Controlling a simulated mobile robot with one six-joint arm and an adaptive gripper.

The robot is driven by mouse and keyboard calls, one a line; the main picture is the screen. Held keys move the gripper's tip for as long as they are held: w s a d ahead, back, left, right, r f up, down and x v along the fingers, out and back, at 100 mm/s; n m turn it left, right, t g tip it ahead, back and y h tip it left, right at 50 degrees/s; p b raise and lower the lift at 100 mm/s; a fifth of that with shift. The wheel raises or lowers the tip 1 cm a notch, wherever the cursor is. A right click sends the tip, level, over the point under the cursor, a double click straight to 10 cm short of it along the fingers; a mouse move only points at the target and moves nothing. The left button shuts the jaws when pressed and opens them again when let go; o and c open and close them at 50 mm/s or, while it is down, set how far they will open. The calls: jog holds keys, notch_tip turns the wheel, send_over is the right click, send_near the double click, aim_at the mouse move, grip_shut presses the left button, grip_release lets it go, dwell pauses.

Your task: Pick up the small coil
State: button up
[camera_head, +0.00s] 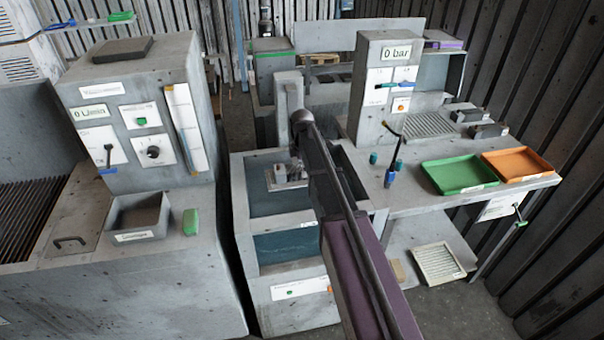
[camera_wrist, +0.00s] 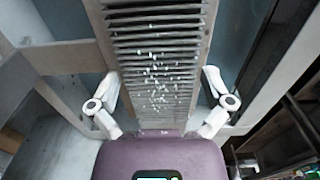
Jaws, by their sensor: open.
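A finned, grey-framed block (camera_wrist: 158,70) fills the upper middle of the wrist view. Its fins run crosswise and pale specks lie over its middle. It may be the small coil, but I cannot tell for sure. My gripper (camera_wrist: 161,82) is open, with one white finger on each side of this block. I cannot tell whether the fingers touch it or how far above it they are. In the head view my arm reaches over the middle machine, and I cannot make out the gripper's fingers or a clear coil there.
A middle machine has an open bay (camera_head: 280,200). On the right bench lie a green tray (camera_head: 460,189) and an orange tray (camera_head: 517,178), with a slatted pale frame (camera_head: 438,262) on the floor level below. A control cabinet (camera_head: 140,115) stands left.

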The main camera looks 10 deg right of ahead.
dwell(0.4)
jog(key=c, duration=1.1)
jog(key=shift+r, duration=0.1)
jog(key=shift+c, duration=0.2)
notch_tip(320, 180, up, 3)
jog(key=p, duration=0.3)
jog(key=shift+r+p, duration=0.15)
jog(key=shift+p, duration=0.15)
jog(key=s+r+p, duration=0.1)
jog(key=s, duration=1.5)
jog(key=shift+a+r, duration=0.15)
jog(key=shift+r, duration=0.1)
